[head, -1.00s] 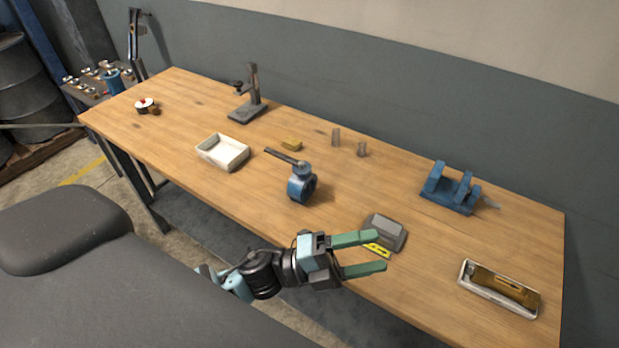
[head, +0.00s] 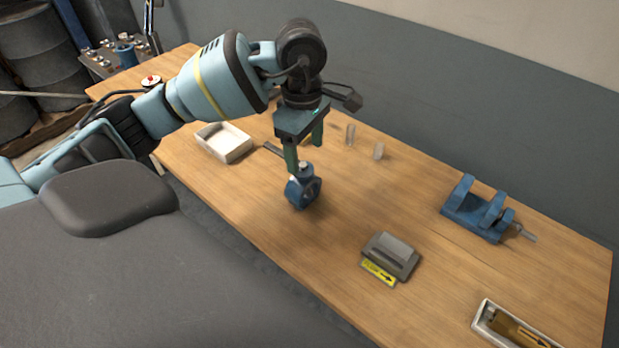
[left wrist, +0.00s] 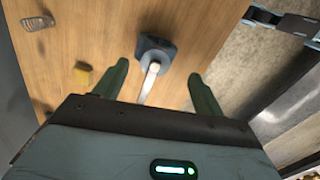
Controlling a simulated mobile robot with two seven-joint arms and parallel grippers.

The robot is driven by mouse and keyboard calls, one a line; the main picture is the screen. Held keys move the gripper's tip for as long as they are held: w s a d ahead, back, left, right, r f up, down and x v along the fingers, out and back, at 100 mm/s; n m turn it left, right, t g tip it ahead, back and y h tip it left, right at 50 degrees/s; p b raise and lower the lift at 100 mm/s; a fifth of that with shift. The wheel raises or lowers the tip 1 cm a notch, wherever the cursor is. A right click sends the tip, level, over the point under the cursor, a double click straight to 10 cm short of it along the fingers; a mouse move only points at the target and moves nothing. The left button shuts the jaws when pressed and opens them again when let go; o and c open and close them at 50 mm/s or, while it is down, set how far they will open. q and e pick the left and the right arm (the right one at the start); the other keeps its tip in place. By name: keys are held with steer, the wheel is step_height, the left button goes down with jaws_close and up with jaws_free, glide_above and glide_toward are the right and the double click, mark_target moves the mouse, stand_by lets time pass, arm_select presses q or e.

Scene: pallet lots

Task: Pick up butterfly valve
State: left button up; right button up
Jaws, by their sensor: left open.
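The blue butterfly valve (head: 303,191) stands on the wooden table in the head view, with its lever handle pointing to the left and partly hidden by my gripper. My left gripper (head: 304,155) points down just above and behind the valve, its green fingers apart. In the left wrist view the valve (left wrist: 155,48) lies ahead, between the lines of the two open fingers (left wrist: 158,82), with its pale handle running back toward the palm. Nothing is held. My right gripper is out of view.
A white tray (head: 226,143) stands left of the valve. A grey block-like device with a yellow label (head: 391,255) and a blue vise-like fixture (head: 478,211) are to the right.

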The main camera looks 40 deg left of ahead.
mark_target(304, 166)
arm_select(q)
steer(key=shift+w+a+r, duration=0.2)
steer(key=shift+a+r, duration=0.1)
steer(key=shift+a, duration=0.2)
steer(key=shift+d+f, duration=0.2)
steer(key=shift+f, duration=3.75)
steer(key=shift+c, duration=0.4)
steer(key=shift+s, duration=0.1)
jaws_close()
